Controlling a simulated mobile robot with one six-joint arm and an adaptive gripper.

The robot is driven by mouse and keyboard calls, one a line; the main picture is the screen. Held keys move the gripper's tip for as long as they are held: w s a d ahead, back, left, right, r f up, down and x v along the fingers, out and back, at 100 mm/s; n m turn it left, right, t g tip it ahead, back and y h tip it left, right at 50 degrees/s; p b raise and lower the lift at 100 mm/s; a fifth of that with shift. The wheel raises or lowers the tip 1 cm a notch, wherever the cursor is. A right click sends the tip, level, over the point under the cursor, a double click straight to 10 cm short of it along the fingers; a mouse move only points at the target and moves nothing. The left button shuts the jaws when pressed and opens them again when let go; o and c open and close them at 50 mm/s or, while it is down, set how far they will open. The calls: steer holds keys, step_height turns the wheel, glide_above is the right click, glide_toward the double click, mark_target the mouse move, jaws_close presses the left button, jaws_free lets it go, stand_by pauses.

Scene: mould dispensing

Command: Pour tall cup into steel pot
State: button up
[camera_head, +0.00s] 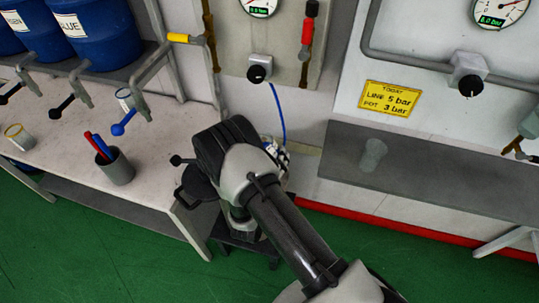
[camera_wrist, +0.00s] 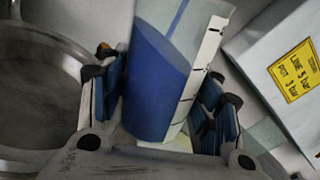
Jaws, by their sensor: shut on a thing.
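In the wrist view the tall cup (camera_wrist: 165,85) is clear, with a white graduated strip down its right side and blue liquid inside. The liquid's surface runs slanted across the cup, higher on the pot's side, so the cup looks tilted. My gripper (camera_wrist: 162,98) is shut on it, with blue-padded fingers on both sides. The steel pot (camera_wrist: 78,50) is open and lies at the left in the wrist view, its rim beside my left finger. In the head view my gripper (camera_head: 276,150) is mostly behind my arm, which hides most of the cup and pot. No stream of liquid shows.
A bench (camera_head: 60,150) at left carries a grey holder (camera_head: 117,168) with red and blue sticks, below blue drums (camera_head: 105,35) and taps. A clear cup (camera_head: 373,155) stands on the grey shelf (camera_head: 440,175) at right. A yellow sign (camera_head: 390,98) hangs above the shelf.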

mark_target(268, 151)
steer(key=n, duration=0.4)
steer(key=shift+s+d+f, duration=0.15)
steer(key=shift+d+f, duration=0.2)
steer(key=shift+d, duration=0.05)
steer(key=n, duration=0.1)
steer(key=a+n+p, duration=0.1)
steer(key=n, duration=0.1)
steer(key=shift+r+n, duration=0.1)
steer(key=shift+n, duration=0.2)
steer(key=n, duration=0.1)
steer(key=r+n, duration=0.1)
steer(key=shift+w+r+n+p, duration=0.1)
steer(key=shift+w+n+p, duration=0.1)
steer(key=shift+n+p, duration=0.15)
steer(key=shift+w+a+r+n+p, duration=0.1)
steer(key=shift+a+r+n+p, duration=0.2)
steer(key=shift+n, duration=0.35)
steer(key=shift+w+a+r+n+p, duration=0.15)
steer(key=shift+r+n+p, duration=0.15)
steer(key=shift+r+n, duration=0.3)
steer(key=shift+s+a+r+n+p, duration=0.1)
steer(key=shift+a+r+n+p, duration=0.2)
steer(key=shift+n, duration=0.4)
steer(key=shift+d, duration=0.1)
steer(key=shift+n, duration=0.6)
stand_by(3.4)
